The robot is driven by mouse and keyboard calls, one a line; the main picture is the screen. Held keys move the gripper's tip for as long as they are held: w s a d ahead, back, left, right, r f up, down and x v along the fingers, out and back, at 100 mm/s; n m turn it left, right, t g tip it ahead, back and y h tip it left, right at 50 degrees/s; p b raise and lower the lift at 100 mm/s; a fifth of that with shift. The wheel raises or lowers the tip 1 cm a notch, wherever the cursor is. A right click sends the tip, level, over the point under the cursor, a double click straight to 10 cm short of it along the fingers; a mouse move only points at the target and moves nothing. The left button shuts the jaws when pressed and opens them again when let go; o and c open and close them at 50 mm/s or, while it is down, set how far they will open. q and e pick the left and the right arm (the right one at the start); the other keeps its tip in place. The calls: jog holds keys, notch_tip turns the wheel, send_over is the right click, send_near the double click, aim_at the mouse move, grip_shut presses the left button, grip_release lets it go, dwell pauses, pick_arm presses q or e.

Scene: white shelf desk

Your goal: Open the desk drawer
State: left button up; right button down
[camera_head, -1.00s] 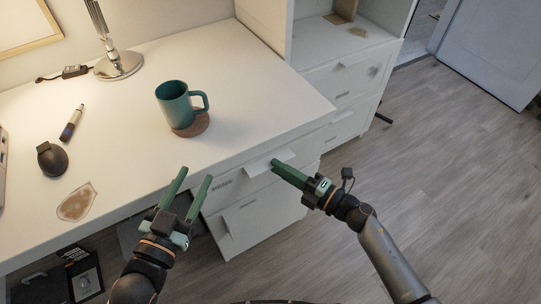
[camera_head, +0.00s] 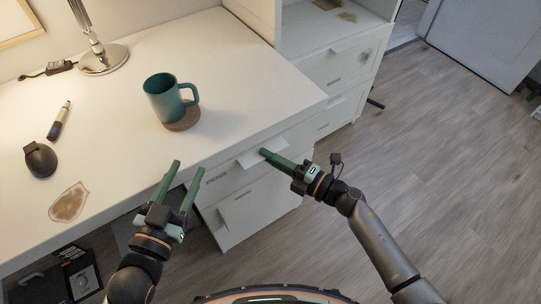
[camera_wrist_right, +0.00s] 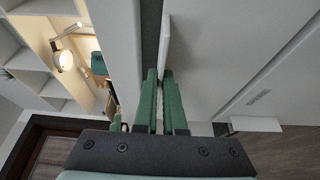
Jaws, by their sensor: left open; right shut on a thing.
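The upper drawer front (camera_head: 238,176) of the white desk (camera_head: 225,60) sits below the desktop's right part and looks shut or nearly so. Its pale tab handle (camera_head: 248,158) sticks out from its top. My right gripper (camera_head: 264,153) is at this handle, its fingers shut on it. In the right wrist view, the fingertips (camera_wrist_right: 160,74) close around the thin edge of the handle (camera_wrist_right: 165,42), beside the drawer front (camera_wrist_right: 205,60). My left gripper (camera_head: 186,168) is open and empty, in front of the desk edge, left of the drawer.
A green mug (camera_head: 163,98) stands on a round coaster (camera_head: 184,122) on the desktop. A lower drawer (camera_head: 245,213) is underneath. The floor at right (camera_head: 440,150) is clear.

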pick_arm(q)
jog(key=shift+w+r, duration=0.15)
jog(key=shift+r, duration=0.15)
dwell(0.4)
jog(key=shift+f, duration=0.2)
pick_arm(e)
jog(key=shift+d, duration=0.1)
dwell(0.3)
